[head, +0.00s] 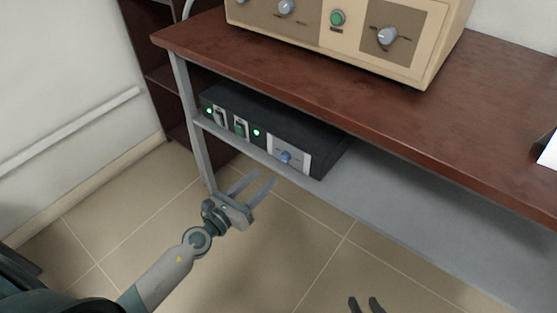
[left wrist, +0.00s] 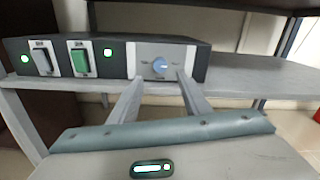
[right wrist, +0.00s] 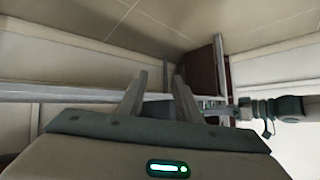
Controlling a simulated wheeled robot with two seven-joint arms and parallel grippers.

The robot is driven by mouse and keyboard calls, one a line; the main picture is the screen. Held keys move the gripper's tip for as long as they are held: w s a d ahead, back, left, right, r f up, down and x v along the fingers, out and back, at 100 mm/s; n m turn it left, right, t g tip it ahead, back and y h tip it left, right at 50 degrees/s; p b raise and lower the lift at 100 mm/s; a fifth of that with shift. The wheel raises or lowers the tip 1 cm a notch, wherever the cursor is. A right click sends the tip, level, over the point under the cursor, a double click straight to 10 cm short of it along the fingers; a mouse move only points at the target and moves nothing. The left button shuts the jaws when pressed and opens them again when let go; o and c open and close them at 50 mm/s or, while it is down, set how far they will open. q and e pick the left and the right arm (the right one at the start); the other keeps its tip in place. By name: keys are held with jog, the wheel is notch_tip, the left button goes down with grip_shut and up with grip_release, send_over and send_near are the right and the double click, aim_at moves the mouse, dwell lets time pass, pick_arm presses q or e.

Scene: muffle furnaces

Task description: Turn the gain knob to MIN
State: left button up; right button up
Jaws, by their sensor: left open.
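A blue knob (head: 286,157) sits on a pale panel at the right end of the dark box (head: 322,151) on the lower shelf. The knob also shows in the left wrist view (left wrist: 160,66); its small labels are too blurred to read, and I cannot tell where it points. My left gripper (head: 264,177) is open and empty, in front of and a little below the knob. In the left wrist view its fingers (left wrist: 160,77) point at the panel, one on each side of the knob, apart from it. My right gripper (head: 364,301) is open and empty, low over the floor.
The dark box also carries a dark switch (left wrist: 46,60), a green switch (left wrist: 80,59) and lit green lamps. A beige furnace with grey knobs (head: 387,36) stands on the brown tabletop (head: 270,72) above. The lower shelf (head: 410,205) is bare to the right.

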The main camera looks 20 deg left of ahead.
aim_at(282, 159)
pick_arm(q)
jog(key=x, duration=0.8)
jog(key=shift+w+d+f, duration=0.1)
jog(key=shift+w+d, duration=0.1)
jog(key=shift+w, duration=0.25)
pick_arm(e)
jog(key=shift+s+d+f+g, duration=0.25)
jog(key=shift+s+f+g, duration=0.15)
jog(key=shift+s+f, duration=0.1)
jog(key=shift+s+d+f+g, duration=0.25)
jog(key=shift+s+f+g, duration=0.15)
jog(key=shift+s, duration=0.05)
pick_arm(q)
jog(key=c, duration=1)
